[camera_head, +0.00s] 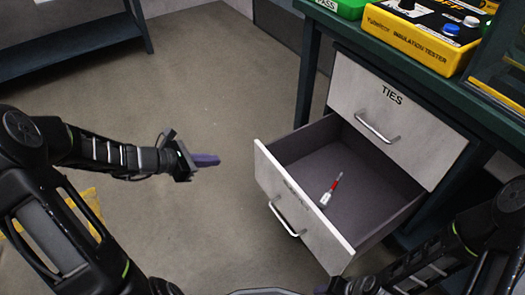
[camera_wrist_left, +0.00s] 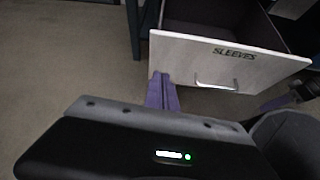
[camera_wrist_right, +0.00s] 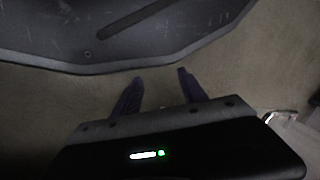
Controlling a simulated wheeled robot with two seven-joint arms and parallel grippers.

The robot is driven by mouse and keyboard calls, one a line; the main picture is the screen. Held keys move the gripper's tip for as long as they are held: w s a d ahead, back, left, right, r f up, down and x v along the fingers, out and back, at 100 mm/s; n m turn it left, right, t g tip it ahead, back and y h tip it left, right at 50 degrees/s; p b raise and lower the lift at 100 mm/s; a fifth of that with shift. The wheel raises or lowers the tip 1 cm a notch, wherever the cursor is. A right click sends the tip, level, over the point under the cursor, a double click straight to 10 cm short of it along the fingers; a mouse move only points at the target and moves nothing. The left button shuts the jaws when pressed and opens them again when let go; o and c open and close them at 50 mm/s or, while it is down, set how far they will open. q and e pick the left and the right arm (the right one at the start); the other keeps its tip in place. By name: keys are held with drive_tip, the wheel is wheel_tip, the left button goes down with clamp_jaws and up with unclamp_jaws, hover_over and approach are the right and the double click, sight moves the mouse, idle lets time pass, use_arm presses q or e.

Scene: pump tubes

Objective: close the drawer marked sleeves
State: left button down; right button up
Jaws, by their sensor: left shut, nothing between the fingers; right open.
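The sleeves drawer (camera_head: 304,211) is the lower drawer of the bench and stands pulled out. Its white front carries a metal bar handle (camera_head: 287,219). In the left wrist view the front (camera_wrist_left: 185,58) reads SLEEVES, with its handle (camera_wrist_left: 217,86) below the word. A small tool with a red and white body (camera_head: 330,191) lies inside the drawer. My left gripper (camera_head: 217,159) is shut and empty, with purple fingers, to the left of the drawer front and apart from it in the head view.
The drawer marked TIES (camera_head: 392,97) above is shut. The bench top (camera_head: 400,52) carries a yellow insulation tester (camera_head: 415,38) and a green case (camera_head: 345,7). My right arm is close to the drawer's right side.

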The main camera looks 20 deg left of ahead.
use_arm(q)
drive_tip(key=shift+w+d+r+n+h, duration=0.1)
drive_tip(key=shift+d+r+n+h, duration=0.4)
drive_tip(key=shift+r, duration=0.15)
drive_tip(key=shift+f, duration=0.1)
drive_tip(key=b, duration=0.6)
approach(261, 151)
drive_tip(key=x, duration=0.5)
drive_tip(key=shift+f, duration=0.55)
drive_tip(key=shift+w+d, duration=0.3)
drive_tip(key=shift+w, duration=0.1)
drive_tip(key=shift+r, duration=0.1)
